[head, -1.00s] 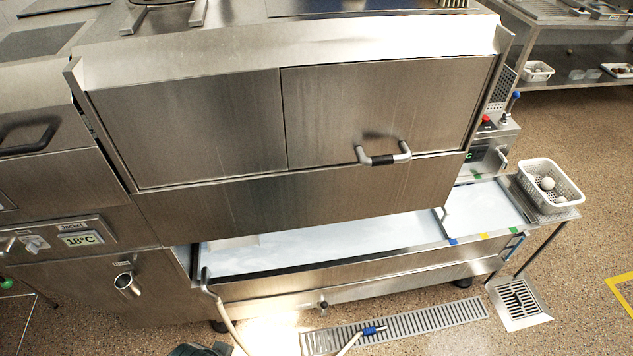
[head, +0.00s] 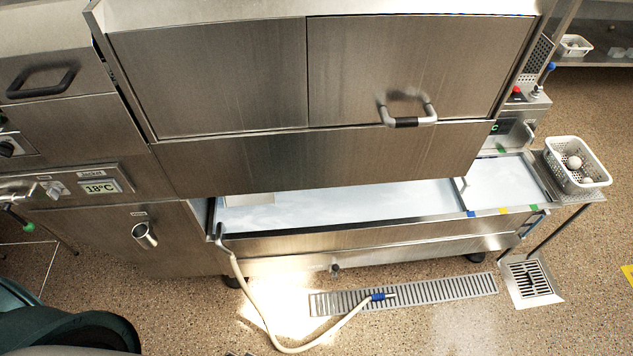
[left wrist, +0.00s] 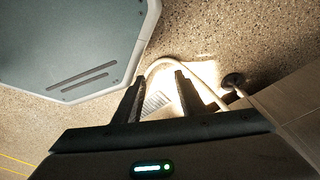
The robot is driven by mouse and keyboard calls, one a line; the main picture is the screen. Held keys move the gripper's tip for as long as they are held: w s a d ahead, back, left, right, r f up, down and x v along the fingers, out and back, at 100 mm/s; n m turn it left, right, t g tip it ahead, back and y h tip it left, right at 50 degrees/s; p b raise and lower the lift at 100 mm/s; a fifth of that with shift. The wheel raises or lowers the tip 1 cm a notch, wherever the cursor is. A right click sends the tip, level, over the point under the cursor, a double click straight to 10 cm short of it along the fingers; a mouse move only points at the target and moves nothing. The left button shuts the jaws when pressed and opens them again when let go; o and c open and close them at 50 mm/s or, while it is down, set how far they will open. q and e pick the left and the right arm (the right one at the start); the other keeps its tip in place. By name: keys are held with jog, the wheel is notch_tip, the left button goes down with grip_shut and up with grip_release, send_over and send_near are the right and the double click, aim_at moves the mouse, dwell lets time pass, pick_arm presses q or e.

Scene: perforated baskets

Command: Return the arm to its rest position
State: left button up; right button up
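My left gripper (left wrist: 159,77) shows in the left wrist view with its two dark fingers spread apart. It looks open, with nothing held between the fingers. Behind them are the speckled floor, a pale hose (left wrist: 203,70) and part of a grate. In the head view no gripper shows; only a dark rounded part, probably of my own arm, is at the lower left. My right gripper is not in view.
A steel machine (head: 330,165) with a liquid-filled trough fills the middle. A white perforated basket (head: 592,182) with a white ball (head: 574,162) stands on the right-hand shelf. A hose (head: 262,308) lies over the floor grate (head: 440,297).

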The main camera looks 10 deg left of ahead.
pick_arm(q)
jog(key=s+a+f, duration=0.2)
jog(key=s+f, duration=0.7)
jog(key=s, duration=0.3)
jog(key=shift+s+a+f+g+b, duration=0.2)
jog(key=shift+s+f+g+b, duration=0.15)
jog(key=shift+g+b, duration=0.05)
